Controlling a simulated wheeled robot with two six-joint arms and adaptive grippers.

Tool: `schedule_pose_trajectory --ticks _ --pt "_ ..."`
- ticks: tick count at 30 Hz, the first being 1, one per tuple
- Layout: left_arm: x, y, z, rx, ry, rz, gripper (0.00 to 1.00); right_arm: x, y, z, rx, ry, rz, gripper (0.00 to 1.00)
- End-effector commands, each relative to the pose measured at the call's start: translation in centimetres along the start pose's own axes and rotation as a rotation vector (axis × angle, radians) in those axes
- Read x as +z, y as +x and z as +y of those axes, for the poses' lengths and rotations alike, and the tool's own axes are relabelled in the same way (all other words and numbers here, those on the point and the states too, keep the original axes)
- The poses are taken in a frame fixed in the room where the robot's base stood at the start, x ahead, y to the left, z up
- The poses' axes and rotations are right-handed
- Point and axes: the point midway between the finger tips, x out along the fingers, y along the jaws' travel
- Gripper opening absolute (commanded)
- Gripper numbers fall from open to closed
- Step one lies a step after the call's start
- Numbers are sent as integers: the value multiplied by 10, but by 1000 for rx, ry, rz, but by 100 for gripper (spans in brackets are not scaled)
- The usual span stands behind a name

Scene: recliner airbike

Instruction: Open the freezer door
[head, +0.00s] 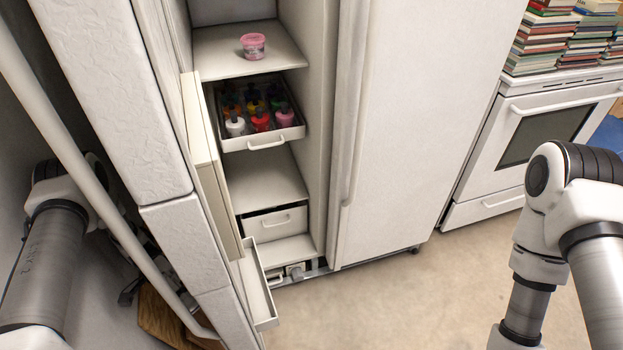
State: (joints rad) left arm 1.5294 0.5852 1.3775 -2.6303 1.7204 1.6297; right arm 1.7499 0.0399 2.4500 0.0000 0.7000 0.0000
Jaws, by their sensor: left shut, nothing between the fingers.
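The freezer door (105,85) on the left side of the fridge stands swung wide open, showing its textured outer face edge-on and a door bin (262,290) low on its inner side. Its long white handle (75,160) runs down the left of the picture. My left gripper (130,290) is behind the handle, on the outer side of the door, partly hidden by the handle. Its fingers are shut and empty; whether it touches the door is unclear. My right arm is at the right, with its gripper below the picture.
The freezer compartment holds a pink-lidded tub (253,46), a pulled-out drawer (266,143) of coloured bottles and a lower drawer (275,223). The right fridge door (410,110) is closed. A white oven (540,135) with stacked books (545,40) stands right. Open floor (400,305) lies in front.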

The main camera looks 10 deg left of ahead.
Motion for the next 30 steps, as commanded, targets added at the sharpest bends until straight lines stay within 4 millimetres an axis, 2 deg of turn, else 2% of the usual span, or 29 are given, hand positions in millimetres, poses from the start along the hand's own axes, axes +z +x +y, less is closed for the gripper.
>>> schedule_pose_trajectory --ticks 26,30 --pt "3 -2 0 0 0 -28 0 0 -1 0 0 0 0 40" --pt "3 -11 -1 -2 1 -27 0 0 -1 0 0 0 0 40"
